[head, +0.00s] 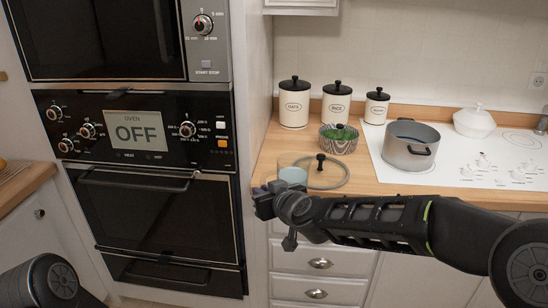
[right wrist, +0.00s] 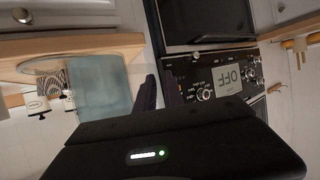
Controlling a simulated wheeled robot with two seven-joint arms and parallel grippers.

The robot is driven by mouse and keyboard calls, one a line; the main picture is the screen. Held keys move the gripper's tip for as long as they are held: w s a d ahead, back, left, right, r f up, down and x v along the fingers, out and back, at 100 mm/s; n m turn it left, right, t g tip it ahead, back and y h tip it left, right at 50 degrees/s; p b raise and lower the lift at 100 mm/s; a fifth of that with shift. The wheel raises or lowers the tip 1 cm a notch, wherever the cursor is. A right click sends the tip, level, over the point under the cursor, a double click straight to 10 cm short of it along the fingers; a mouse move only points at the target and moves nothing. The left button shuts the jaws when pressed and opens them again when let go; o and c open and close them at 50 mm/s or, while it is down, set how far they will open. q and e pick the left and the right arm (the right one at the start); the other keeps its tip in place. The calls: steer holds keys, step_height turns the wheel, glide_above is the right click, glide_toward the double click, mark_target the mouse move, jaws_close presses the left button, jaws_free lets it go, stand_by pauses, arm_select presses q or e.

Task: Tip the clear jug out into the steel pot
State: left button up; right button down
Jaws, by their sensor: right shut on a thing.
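The clear jug (head: 293,176) holds a pale blue-green liquid and looks upright near the counter's front edge. My right gripper (head: 265,200) is at its left side, shut on it. In the right wrist view the jug (right wrist: 100,85) fills the left part, beside the fingers (right wrist: 161,90); the exact grip point is unclear. Whether the jug's base touches the counter cannot be told. The steel pot (head: 408,155) stands open on the white cooktop, right of and behind the jug. Its bottom is hidden. My left gripper is out of view.
A glass lid with a black knob (head: 321,158) lies right beside the jug. A patterned bowl with green contents (head: 339,142) and several white canisters (head: 294,105) stand behind. A white lidded dish (head: 474,123) is beyond the pot. Ovens (head: 150,215) rise at left.

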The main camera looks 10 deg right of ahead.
steer(key=s+f+m+h, duration=0.3)
steer(key=s+f+h, duration=0.1)
steer(key=s+f, duration=0.4)
step_height(320, 180, down, 2)
steer(key=shift+s+d+f+m+t, duration=0.15)
steer(key=shift+s+d+m+t, duration=0.15)
steer(key=shift+s+t, duration=0.1)
steer(key=shift+w, duration=0.1)
